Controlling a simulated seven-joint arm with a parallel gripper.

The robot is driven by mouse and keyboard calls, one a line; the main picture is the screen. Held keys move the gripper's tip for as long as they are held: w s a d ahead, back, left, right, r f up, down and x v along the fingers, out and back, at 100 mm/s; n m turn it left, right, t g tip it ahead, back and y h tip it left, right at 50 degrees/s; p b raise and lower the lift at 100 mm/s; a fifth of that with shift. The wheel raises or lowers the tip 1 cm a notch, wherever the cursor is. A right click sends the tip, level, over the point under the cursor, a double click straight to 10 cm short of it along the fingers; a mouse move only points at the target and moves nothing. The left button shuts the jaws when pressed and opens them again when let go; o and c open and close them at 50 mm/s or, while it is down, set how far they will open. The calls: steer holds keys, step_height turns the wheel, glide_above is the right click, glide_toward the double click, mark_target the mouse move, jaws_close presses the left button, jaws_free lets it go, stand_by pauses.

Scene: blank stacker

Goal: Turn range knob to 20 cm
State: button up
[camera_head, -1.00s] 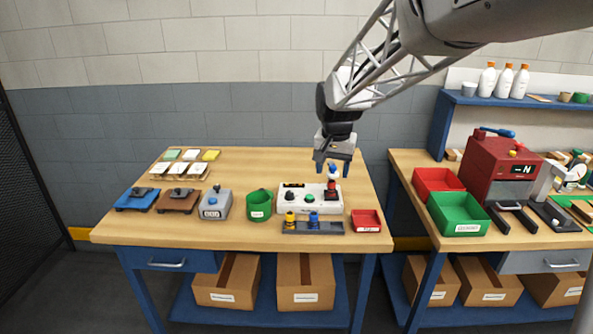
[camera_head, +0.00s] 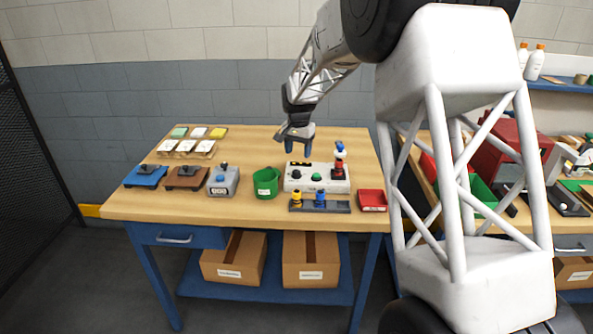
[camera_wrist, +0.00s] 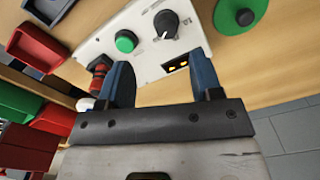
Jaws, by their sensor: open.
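A white control box (camera_head: 344,187) stands on the left workbench. It carries a black knob (camera_head: 297,174), a green button and a small dark display. In the wrist view the black knob (camera_wrist: 166,22) has a pale pointer line, with marks around it too small to read. The green button (camera_wrist: 126,41) is beside it, and the display (camera_wrist: 176,66) shows yellow digits I cannot read. My gripper (camera_head: 299,148) is open and empty, above the back left part of the box. In the wrist view its blue fingers (camera_wrist: 162,74) are apart, with the knob beyond them, not between them.
A dark rack (camera_head: 341,207) with yellow and blue pieces and a red tray (camera_head: 372,201) are in front.

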mark_target(297, 171)
steer(key=shift+w+a+f, duration=0.35)
steer(key=shift+w+f, duration=0.05)
steer(key=shift+f, duration=3.9)
steer(key=c, duration=0.9)
